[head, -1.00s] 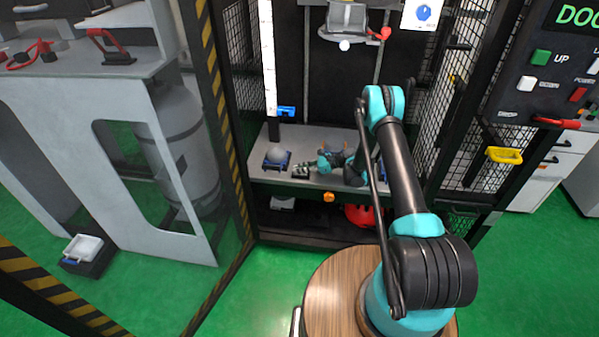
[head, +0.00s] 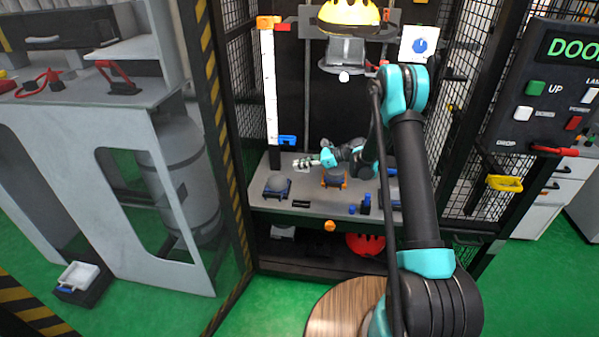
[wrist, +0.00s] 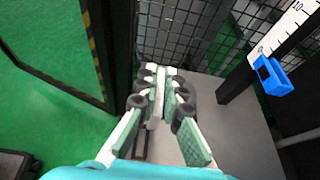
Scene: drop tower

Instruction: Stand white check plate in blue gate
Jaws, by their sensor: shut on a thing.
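My gripper (head: 306,162) is above the back left of the grey bench, pointing left in the head view. In the wrist view my gripper (wrist: 165,92) is shut on a thin white piece (wrist: 158,95), seemingly the white check plate, mostly hidden between the pads. A blue slotted block (head: 287,140) sits at the foot of the white ruler, and in the wrist view (wrist: 271,75) it is at the right, apart from the fingers. Small blue upright pieces (head: 366,204) stand at the bench's front right. I cannot tell which blue thing is the gate.
A grey ball on a blue cradle (head: 277,186) is at the bench's left, with a flat dark holder (head: 301,203) beside it. An orange cradle (head: 335,181) is mid-bench. Mesh walls (head: 465,120) and the ruler (head: 268,85) bound the space. A yellow helmet (head: 348,14) hangs above.

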